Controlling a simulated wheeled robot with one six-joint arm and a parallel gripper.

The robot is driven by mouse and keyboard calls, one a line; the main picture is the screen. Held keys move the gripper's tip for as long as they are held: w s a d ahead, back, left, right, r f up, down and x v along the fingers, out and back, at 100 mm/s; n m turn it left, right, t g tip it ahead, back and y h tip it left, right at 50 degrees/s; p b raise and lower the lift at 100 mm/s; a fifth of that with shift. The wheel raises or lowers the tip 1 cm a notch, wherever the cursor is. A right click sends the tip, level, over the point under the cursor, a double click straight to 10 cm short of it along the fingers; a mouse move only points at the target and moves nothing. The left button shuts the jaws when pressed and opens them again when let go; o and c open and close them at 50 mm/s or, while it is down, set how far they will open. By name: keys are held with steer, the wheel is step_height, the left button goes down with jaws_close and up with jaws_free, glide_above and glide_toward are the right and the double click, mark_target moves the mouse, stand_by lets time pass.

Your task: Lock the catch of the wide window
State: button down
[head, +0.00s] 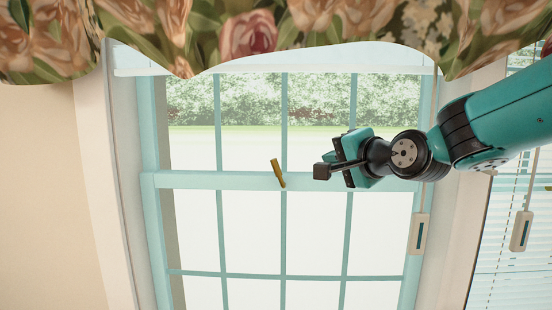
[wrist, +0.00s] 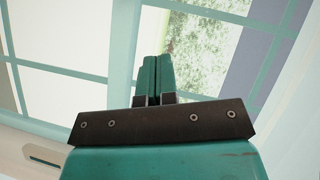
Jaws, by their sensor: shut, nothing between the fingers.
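The wide window (head: 210,181) has a pale teal frame with muntins and a horizontal meeting rail across its middle. The catch (head: 278,173) is a small brass lever on that rail near its centre, tilted with its upper end to the left. My gripper (head: 322,171) is shut and empty, to the right of the catch with a gap between them in the head view. In the wrist view my gripper's fingers (wrist: 153,78) are together in front of window panes. The catch does not show in the wrist view.
A floral valance (head: 250,35) hangs over the top of the window. A pale tag-like piece (head: 418,234) hangs at the window's right side, and another (head: 521,231) hangs by the blinds (head: 500,260) at far right. The area left of the catch is clear.

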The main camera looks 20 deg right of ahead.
steer(key=shift+a, duration=0.1)
steer(key=p, duration=0.5)
glide_toward(278, 172)
steer(key=w+d+r, duration=0.2)
steer(key=w+d, duration=0.1)
steer(key=w, duration=0.2)
steer(key=w+a, duration=0.1)
steer(key=a+f+p, duration=0.1)
steer(key=w+a+p, duration=0.1)
steer(key=shift+w+a+f, duration=0.25)
steer(key=shift+w+f, duration=0.1)
steer(key=shift+f, duration=0.05)
steer(key=shift+a+n, duration=0.2)
steer(key=shift+n, duration=0.1)
